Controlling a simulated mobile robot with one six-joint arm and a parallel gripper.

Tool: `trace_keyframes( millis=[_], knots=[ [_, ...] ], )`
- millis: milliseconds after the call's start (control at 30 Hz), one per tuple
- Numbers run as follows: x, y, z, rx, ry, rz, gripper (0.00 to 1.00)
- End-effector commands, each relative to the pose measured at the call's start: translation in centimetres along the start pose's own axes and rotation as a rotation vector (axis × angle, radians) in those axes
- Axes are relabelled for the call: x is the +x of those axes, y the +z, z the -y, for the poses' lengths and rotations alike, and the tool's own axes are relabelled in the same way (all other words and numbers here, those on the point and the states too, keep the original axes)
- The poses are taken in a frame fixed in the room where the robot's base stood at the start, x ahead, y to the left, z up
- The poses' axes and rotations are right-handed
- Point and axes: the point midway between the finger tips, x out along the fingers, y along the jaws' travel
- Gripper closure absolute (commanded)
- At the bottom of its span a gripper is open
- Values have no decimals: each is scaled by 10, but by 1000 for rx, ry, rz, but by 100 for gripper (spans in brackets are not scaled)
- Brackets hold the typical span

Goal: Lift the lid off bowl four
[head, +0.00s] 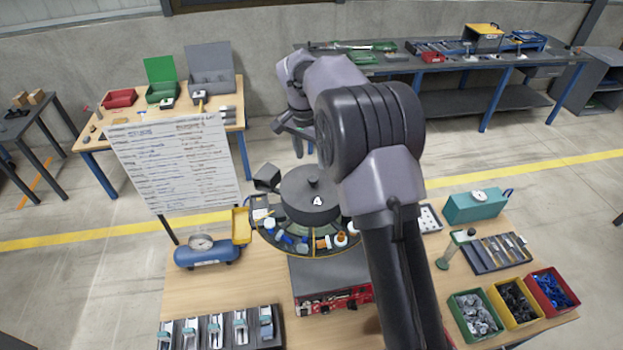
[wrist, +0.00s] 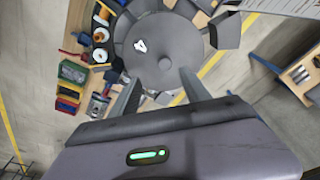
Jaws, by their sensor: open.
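Bowl four's round dark grey lid (head: 298,200) carries a white "4" and a small knob (head: 313,182) on top. It sits flat on the round feeder in the middle of the table, and the bowl under it is hidden. In the wrist view the lid (wrist: 135,60) and its knob (wrist: 165,63) lie just beyond my fingertips. My gripper (wrist: 162,76) is open and empty, its fingers on either side of the knob in that picture. Whether they have reached the knob's height is unclear. In the head view my gripper (head: 294,126) shows above and beyond the lid, partly behind my arm.
The feeder's ring (head: 275,240) holds small bottles and parts around the lid. A whiteboard (head: 175,165) stands at left, and a blue air tank (head: 208,252) stands below it. Green, yellow and red bins (head: 545,310) sit at right. My arm hides the feeder's right side.

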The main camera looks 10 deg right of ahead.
Motion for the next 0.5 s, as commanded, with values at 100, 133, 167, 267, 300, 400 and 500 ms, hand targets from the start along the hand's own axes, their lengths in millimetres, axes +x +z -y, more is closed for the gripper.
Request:
trace_keyframes(
  millis=[100, 133, 167, 267, 300, 400, 500],
  knots=[
    [30, 0, -1, 0, 2, 2, 45],
    [35, 0, 0, -1, 1, 1, 45],
    [40, 0, 0, -1, 1, 2, 45],
    [50, 0, 0, -1, 0, 2, 45],
    [56, -1, 0, -1, 1, 2, 45],
    [74, -5, 1, -1, 1, 2, 45],
    [93, -5, 2, -1, 0, 2, 45]
  ],
)
